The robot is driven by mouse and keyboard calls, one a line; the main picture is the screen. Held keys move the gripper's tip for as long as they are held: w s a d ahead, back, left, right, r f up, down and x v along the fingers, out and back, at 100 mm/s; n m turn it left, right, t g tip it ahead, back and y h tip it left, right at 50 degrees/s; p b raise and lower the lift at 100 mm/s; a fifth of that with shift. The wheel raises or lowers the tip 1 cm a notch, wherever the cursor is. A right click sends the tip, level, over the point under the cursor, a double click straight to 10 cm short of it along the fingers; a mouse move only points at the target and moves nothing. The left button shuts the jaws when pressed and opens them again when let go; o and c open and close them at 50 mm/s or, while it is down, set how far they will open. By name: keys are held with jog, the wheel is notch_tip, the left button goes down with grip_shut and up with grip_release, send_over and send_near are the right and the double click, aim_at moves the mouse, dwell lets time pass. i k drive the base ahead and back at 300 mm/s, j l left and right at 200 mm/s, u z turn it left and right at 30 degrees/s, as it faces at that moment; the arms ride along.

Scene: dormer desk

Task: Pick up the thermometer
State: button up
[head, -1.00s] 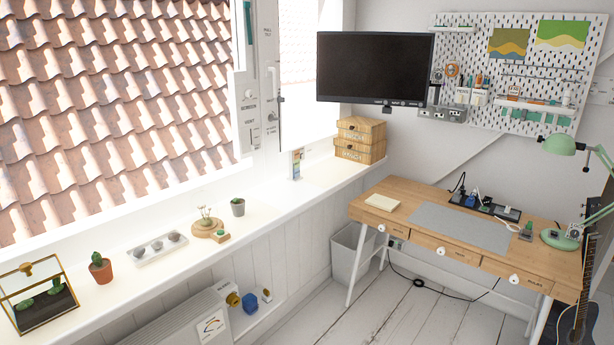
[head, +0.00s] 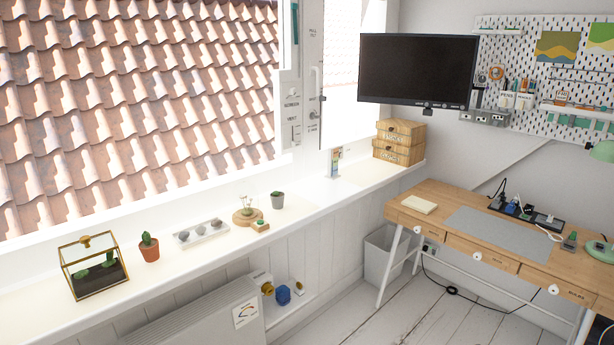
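No thing in the head view can be made out for certain as a thermometer. A slim strip with a dark green part (head: 295,20) is on the window frame at the top. A small upright card-like thing with coloured patches (head: 335,162) stands on the sill near the wooden boxes. Both are too small to tell what they are. My gripper is not in view.
The white sill (head: 330,197) holds a glass terrarium (head: 95,267), a cactus pot (head: 149,248), a stone tray (head: 201,233) and stacked wooden boxes (head: 399,142). The desk (head: 432,195) stands right, a bin (head: 385,250) beside it. Bare floor shows in front.

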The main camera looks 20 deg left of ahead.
aim_at(333, 174)
jog(key=i+j+u, duration=0.1)
jog(key=i+u, duration=0.35)
jog(key=i+l+u, duration=0.15)
jog(key=i+u, duration=0.3)
jog(key=i, duration=0.15)
jog(key=i+l+u, duration=0.5)
jog(key=i+l, duration=0.7)
jog(key=i, duration=0.25)
jog(key=i+l+u, duration=0.1)
jog(key=i+l, duration=0.75)
jog(key=i, duration=0.2)
